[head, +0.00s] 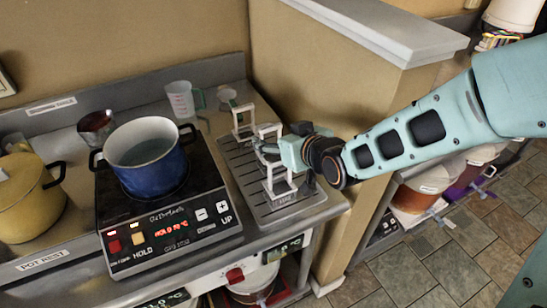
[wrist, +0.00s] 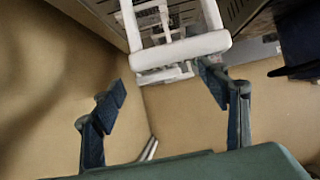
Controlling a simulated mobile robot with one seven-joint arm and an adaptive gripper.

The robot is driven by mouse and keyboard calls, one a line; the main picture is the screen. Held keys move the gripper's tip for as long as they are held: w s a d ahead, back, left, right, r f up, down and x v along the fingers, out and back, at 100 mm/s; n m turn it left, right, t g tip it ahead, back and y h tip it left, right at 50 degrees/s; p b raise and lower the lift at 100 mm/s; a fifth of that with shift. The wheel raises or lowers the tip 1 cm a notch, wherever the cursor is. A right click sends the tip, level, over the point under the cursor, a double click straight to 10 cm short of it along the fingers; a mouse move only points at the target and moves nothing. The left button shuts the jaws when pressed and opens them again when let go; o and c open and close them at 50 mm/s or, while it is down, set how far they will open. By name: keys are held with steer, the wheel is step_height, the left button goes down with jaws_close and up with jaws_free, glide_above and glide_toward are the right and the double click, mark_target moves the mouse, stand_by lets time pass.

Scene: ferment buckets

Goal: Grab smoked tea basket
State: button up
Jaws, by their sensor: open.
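Several white frame-like pieces, possibly basket handles, stand in a row on a slotted metal drip tray (head: 240,172) in the head view. The rear one (head: 243,122) stands apart; the front one (head: 279,182) is nearest the counter edge. I cannot tell which is the smoked tea basket; no such label is readable. My gripper (head: 282,148) is above the tray beside the middle and front frames. In the wrist view its two dark fingers (wrist: 162,94) are spread with nothing between them, and a white frame (wrist: 180,52) lies just beyond the fingertips.
A blue pot (head: 150,170) sits on a hot plate (head: 170,235) left of the tray. A yellow pot (head: 28,200) is farther left. A measuring jug (head: 180,100) stands behind. A tan partition wall (head: 320,90) rises close behind the tray and my gripper.

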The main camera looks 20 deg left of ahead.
mark_target(271, 130)
steer(key=shift+w+x, duration=0.25)
steer(key=shift+x, duration=2.7)
steer(key=shift+d+r, duration=0.1)
steer(key=shift+d, duration=0.05)
steer(key=c, duration=1.8)
